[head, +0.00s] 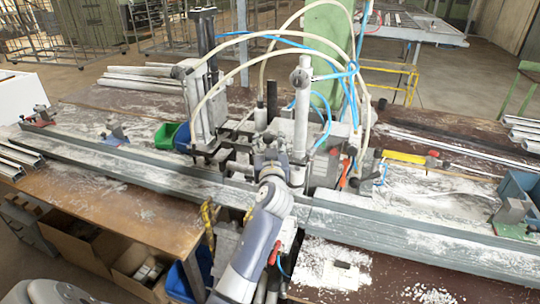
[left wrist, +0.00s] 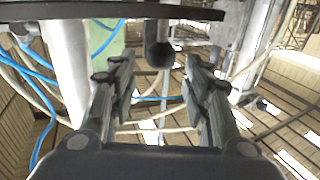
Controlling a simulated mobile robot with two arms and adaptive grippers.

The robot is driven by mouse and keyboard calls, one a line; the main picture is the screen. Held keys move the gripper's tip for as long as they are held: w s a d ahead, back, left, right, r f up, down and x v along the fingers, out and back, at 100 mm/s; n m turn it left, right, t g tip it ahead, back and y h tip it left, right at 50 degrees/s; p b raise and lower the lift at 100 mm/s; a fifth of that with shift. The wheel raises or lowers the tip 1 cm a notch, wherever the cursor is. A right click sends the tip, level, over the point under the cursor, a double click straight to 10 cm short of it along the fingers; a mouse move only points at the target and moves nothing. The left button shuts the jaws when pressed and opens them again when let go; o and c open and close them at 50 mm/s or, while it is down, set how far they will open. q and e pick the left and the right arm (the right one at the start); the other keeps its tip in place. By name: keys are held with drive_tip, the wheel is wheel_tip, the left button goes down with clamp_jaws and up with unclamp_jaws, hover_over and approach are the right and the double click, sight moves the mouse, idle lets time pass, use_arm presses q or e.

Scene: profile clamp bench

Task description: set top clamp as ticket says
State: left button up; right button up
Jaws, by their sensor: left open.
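The clamp machine (head: 300,115) stands over the long profile rail in the middle of the head view, with upright cylinders and hoses. My left gripper (head: 268,150) reaches into its front, and my arm hides part of the clamp. In the left wrist view the left gripper (left wrist: 160,78) is open, with nothing between its fingers. A black ball knob (left wrist: 160,54) hangs under a dark plate (left wrist: 110,11), beyond the fingertips and roughly centred between them. Which setting the clamp has, I cannot tell. No readable ticket shows. My right gripper is out of view.
The long grey rail (head: 400,232) crosses the bench. White and blue hoses (head: 340,65) loop around the machine. A green bin (head: 165,135) stands left of it, a yellow-handled tool (head: 404,157) lies right. Cardboard boxes (head: 85,248) stand below the bench at left.

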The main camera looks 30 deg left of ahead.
use_arm(q)
drive_tip(key=v, duration=0.7)
drive_tip(key=shift+s+d, duration=0.25)
drive_tip(key=shift+s, duration=0.05)
